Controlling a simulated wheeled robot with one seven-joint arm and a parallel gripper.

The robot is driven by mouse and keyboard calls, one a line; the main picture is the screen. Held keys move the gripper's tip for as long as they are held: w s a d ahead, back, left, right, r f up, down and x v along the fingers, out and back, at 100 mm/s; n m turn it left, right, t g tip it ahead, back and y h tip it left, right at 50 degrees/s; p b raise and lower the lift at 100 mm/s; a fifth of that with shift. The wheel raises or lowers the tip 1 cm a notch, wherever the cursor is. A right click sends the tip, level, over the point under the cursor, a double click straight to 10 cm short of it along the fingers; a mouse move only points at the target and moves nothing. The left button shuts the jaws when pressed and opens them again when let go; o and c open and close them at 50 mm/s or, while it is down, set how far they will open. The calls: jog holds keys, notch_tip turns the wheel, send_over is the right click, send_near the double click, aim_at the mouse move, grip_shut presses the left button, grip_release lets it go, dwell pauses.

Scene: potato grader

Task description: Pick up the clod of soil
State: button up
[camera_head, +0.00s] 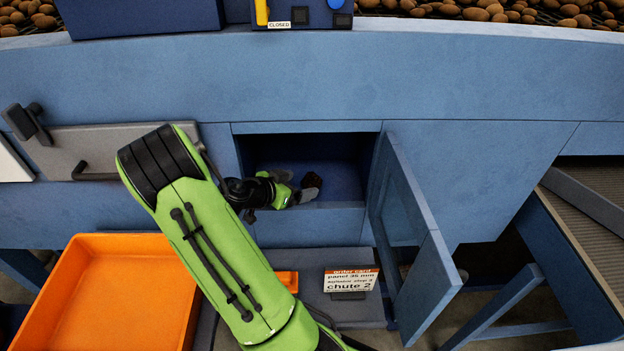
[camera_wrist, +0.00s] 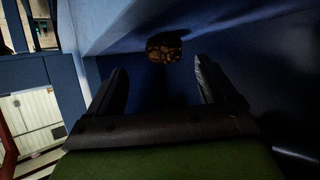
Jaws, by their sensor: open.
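The clod of soil (camera_wrist: 164,47) is a dark brown, mottled lump inside the blue recess. In the wrist view it lies just beyond my fingertips, roughly midway between them, with its lower part in shadow. In the head view a small dark brown lump (camera_head: 312,181), which looks like the clod, shows at the end of my gripper (camera_head: 296,187). My gripper reaches through the recess opening from the left. It also shows in the wrist view (camera_wrist: 160,68), open, with nothing between its fingers. The head view does not show clearly whether a finger touches the clod.
The blue recess (camera_head: 305,219) has a front sill and close side walls. Its blue door (camera_head: 408,235) hangs open at the right. An orange tray (camera_head: 108,245) sits at the lower left. A "chute 2" order card (camera_head: 351,281) stands below the opening. Potatoes (camera_head: 480,12) lie along the top.

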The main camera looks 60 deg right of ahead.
aim_at(308, 180)
jog(key=x, duration=0.5)
jog(key=shift+w+d+f+p, duration=0.1)
jog(key=shift+w+d+p, duration=0.15)
jog(key=shift+d+p, duration=0.15)
jog(key=shift+a, duration=0.15)
jog(key=c, duration=1.1)
jog(key=shift+c, duration=0.2)
